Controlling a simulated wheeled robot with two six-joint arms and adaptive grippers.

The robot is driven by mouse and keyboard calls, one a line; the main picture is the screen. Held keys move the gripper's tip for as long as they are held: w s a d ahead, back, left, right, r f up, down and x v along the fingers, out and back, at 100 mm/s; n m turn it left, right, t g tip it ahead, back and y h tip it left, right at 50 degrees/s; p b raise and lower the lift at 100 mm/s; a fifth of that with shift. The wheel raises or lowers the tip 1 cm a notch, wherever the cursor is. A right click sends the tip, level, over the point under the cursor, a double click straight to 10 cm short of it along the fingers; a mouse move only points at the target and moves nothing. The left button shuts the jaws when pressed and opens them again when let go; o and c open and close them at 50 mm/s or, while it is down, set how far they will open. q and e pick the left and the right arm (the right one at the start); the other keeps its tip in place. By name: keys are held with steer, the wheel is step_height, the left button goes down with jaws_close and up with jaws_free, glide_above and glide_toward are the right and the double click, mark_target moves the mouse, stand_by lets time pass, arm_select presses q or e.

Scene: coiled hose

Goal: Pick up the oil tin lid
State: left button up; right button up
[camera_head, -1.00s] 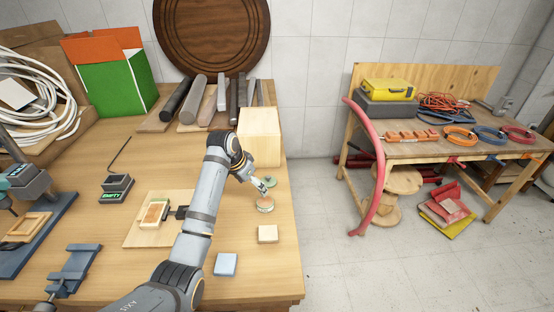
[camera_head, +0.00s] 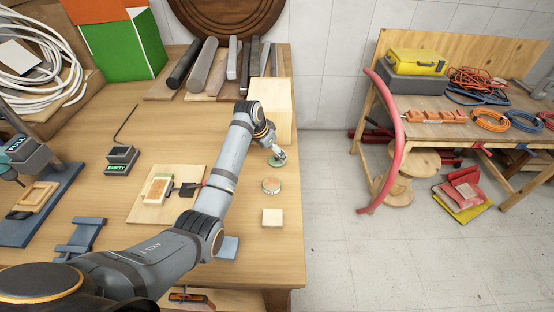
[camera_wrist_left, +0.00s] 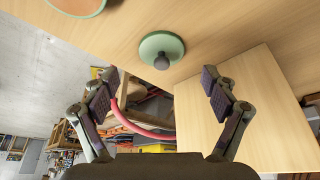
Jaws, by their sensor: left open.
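The oil tin lid is a round green disc with a dark knob (camera_wrist_left: 161,48), lying on the wooden table. In the head view the lid (camera_head: 274,163) is partly hidden by my left gripper (camera_head: 279,156). In the left wrist view my left gripper (camera_wrist_left: 160,92) is open, its two fingers spread wide with nothing between them. The lid shows beyond the fingertips, between their lines and apart from them. The round tin (camera_head: 271,186) stands nearer on the table; its edge also shows in the left wrist view (camera_wrist_left: 76,4). My right gripper is not in view.
A pale wooden block (camera_head: 270,108) stands close behind the lid, and it fills the right of the wrist view (camera_wrist_left: 245,110). A small pale square block (camera_head: 272,218) lies in front of the tin. The table's right edge is close by.

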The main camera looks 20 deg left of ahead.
mark_target(275, 157)
arm_select(q)
steer(key=x, duration=0.3)
steer(key=shift+w+f+p, duration=0.1)
steer(key=shift+f+p, duration=0.3)
steer(key=shift+w+f, duration=0.15)
steer(key=shift+f, duration=0.15)
steer(key=shift+r, duration=0.1)
steer(key=c, duration=1.1)
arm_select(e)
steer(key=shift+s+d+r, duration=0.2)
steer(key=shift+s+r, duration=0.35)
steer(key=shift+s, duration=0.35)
